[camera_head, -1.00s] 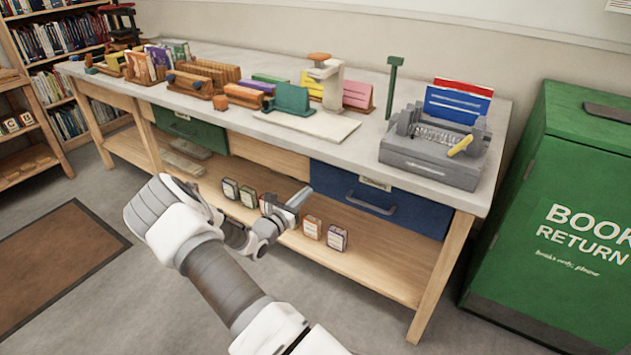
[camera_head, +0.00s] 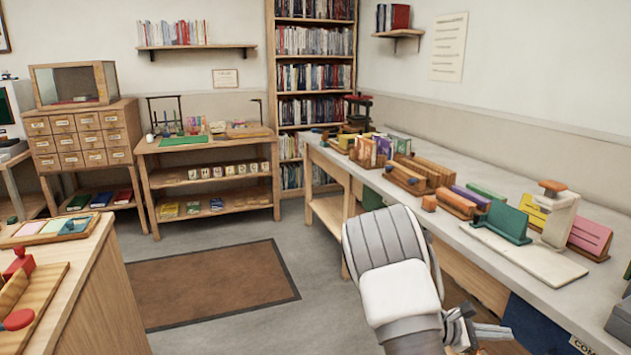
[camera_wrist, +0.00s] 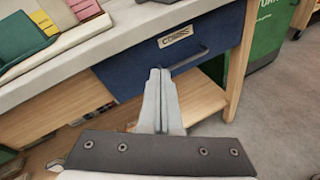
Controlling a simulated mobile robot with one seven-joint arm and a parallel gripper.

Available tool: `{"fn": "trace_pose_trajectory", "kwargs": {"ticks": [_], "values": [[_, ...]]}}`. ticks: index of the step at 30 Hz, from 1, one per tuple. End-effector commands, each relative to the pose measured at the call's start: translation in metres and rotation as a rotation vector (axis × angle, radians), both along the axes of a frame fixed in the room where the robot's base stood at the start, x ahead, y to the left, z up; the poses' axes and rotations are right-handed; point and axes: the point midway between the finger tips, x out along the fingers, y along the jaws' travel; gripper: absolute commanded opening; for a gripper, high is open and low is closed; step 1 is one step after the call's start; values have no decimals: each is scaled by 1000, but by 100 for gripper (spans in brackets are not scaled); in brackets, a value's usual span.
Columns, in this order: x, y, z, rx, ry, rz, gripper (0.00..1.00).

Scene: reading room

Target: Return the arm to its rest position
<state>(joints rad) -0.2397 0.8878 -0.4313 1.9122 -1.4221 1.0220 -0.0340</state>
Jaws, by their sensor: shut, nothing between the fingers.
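My gripper (camera_head: 492,331) shows at the bottom right of the head view, low in front of the long workbench (camera_head: 408,195). In the wrist view my gripper (camera_wrist: 160,75) has its two fingers together with nothing between them. The fingertips point toward a blue drawer (camera_wrist: 195,42) with a dark handle and a label holder, under the bench top. The fingers overlap the drawer front in the picture; I cannot tell the exact gap. My forearm rises beside the bench in the head view and hides part of its front.
The bench top carries wooden book racks (camera_head: 425,170), a teal bookend (camera_head: 503,221) and a stamp-like press (camera_head: 556,213). A counter (camera_head: 100,285) stands at the left. Open floor with a brown mat (camera_head: 210,285) lies between. A green bin (camera_wrist: 272,30) is beyond the drawer.

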Motion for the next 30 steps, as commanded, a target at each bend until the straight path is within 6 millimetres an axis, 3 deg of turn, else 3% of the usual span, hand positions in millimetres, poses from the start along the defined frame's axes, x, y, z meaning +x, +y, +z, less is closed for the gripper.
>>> {"fn": "trace_pose_trajectory", "kwargs": {"ticks": [3,14,30], "values": [[-22,10,23,113,-121,-105,0],[-84,62,75,462,-442,-371,0],[-165,170,146,1002,-858,-629,0]]}}
